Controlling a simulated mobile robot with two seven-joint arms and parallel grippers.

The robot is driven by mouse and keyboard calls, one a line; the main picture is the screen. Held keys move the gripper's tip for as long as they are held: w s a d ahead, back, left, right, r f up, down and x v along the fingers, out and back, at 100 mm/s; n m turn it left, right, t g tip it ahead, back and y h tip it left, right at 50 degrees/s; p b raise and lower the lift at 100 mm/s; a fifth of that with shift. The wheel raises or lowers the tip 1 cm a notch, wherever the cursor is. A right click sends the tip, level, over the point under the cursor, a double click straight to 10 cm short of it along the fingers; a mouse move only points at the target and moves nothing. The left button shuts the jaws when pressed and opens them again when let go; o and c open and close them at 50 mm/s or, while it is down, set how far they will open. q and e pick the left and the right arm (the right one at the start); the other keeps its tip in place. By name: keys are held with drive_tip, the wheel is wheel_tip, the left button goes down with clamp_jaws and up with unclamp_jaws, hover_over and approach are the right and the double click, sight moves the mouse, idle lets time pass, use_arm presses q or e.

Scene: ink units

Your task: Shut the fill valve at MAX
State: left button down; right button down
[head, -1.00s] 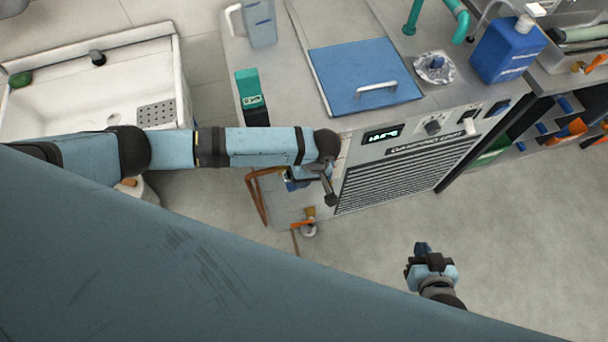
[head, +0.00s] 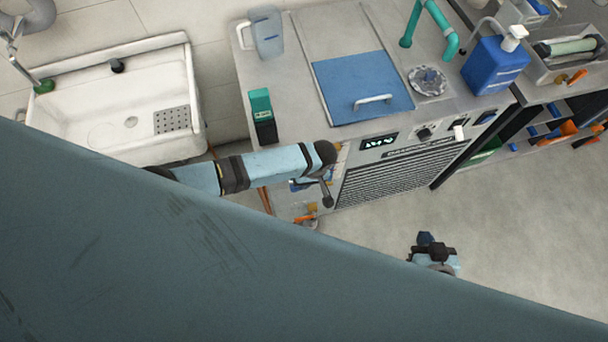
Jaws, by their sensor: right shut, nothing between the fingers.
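The ink unit (head: 290,122) has a blue lid and a front panel with a lit display (head: 380,142), a black knob (head: 424,133) and a white lever (head: 459,132). I cannot read the display or tell which control is the fill valve. A small orange handle (head: 305,218) shows low at the unit's left front corner. My left arm reaches to that corner. Its gripper is mostly hidden behind the arm's end, and its jaws cannot be made out. My right gripper (head: 425,240) is shut and empty, over the floor in front of the unit, apart from it.
A white sink (head: 75,118) stands at the left. A clear jug (head: 266,34) and a green-and-black box (head: 262,116) are by the unit's left side. A blue bottle (head: 494,66) stands at its right, beside a teal pipe (head: 441,28). The floor (head: 520,235) at right is clear.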

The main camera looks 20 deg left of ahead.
use_arm(q)
drive_tip(key=shift+s+a+f, duration=0.3)
drive_tip(key=shift+s+f, duration=0.15)
drive_tip(key=shift+s, duration=0.05)
drive_tip(key=shift+w+a+r+p, duration=0.1)
drive_tip(key=shift+w+r+p, duration=0.15)
drive_tip(key=shift+r+p, duration=0.7)
